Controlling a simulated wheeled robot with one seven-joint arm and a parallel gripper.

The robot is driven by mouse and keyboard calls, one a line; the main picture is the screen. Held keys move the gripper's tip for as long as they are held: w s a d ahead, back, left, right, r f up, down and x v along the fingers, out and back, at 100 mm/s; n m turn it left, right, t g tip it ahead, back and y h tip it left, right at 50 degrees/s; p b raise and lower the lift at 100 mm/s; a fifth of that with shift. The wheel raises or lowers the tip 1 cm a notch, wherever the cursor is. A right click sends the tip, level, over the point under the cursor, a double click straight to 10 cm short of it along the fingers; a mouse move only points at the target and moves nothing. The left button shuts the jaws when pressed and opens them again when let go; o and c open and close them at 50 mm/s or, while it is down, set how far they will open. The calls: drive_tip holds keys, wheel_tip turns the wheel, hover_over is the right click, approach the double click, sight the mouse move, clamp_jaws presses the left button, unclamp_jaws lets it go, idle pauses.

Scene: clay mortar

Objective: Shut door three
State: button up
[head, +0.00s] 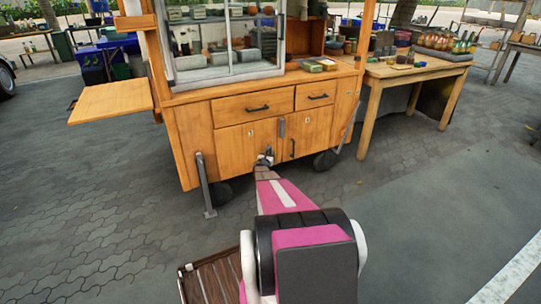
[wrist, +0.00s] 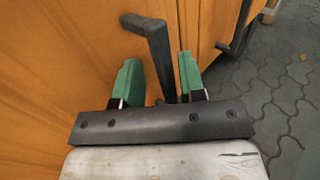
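The wooden cart's lower front has a left door (head: 236,150) and a right door (head: 315,128). Small labels on them are too small to read, so I cannot tell which is door three. My gripper (head: 265,158) is at the lower part of the left door. In the wrist view, my gripper (wrist: 158,65) has its green fingers apart, one on each side of a dark bar handle (wrist: 160,50). Gaps show beside the handle, so it is not clamped. Whether the left door stands slightly ajar I cannot tell.
Two drawers (head: 252,107) sit above the doors. A grey prop leg (head: 204,185) stands at the cart's left and a wheel (head: 325,160) is below its right side. A wooden table (head: 415,72) stands to the right.

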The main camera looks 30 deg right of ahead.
drive_tip(key=v, duration=1)
drive_tip(key=shift+s+d, duration=0.1)
drive_tip(key=shift+d, duration=0.05)
